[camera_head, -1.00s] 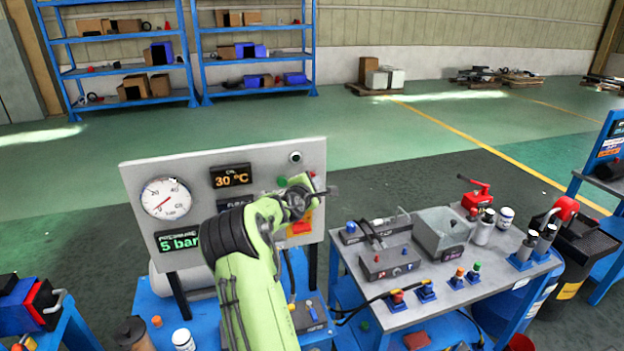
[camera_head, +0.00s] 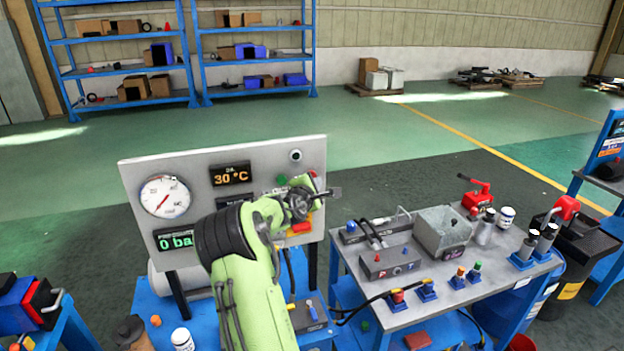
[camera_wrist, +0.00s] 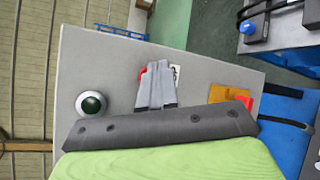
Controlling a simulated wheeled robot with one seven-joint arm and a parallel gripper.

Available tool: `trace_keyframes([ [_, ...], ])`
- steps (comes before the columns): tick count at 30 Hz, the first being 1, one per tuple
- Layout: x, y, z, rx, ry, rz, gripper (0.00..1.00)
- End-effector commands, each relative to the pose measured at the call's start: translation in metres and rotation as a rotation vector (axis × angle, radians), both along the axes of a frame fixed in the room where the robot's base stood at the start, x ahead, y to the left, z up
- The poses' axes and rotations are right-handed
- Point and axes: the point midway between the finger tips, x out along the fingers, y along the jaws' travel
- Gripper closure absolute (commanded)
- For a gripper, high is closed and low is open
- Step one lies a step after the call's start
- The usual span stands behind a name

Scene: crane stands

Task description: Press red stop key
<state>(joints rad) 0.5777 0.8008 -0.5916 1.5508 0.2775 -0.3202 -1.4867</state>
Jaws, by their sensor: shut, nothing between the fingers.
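In the wrist view a red key (camera_wrist: 143,73) beside a white label is mostly hidden behind my closed fingers (camera_wrist: 156,72). The fingertips overlap it and look close against the panel; I cannot tell if they touch. A green key (camera_head: 282,180) lies left of my gripper. The lower readout (camera_head: 178,240) shows 0 bar.
An orange plate with a red part (camera_head: 300,226) sits below my gripper, also in the wrist view (camera_wrist: 231,95). A round lamp or button (camera_wrist: 91,103) is above. A table (camera_head: 400,322) with a grey bin (camera_head: 441,232) and bottles stands to the right.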

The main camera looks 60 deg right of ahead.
Motion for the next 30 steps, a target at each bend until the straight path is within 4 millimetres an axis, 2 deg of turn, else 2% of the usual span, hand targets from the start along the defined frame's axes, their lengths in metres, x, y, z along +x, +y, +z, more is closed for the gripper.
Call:
trace_keyframes([
  [5,-0.004,0.003,-0.001,0.000,0.000,-0.001,1.00],
  [18,-0.033,0.034,-0.001,0.001,0.000,0.000,1.00],
  [30,-0.035,0.035,0.000,0.001,0.000,0.000,1.00],
])
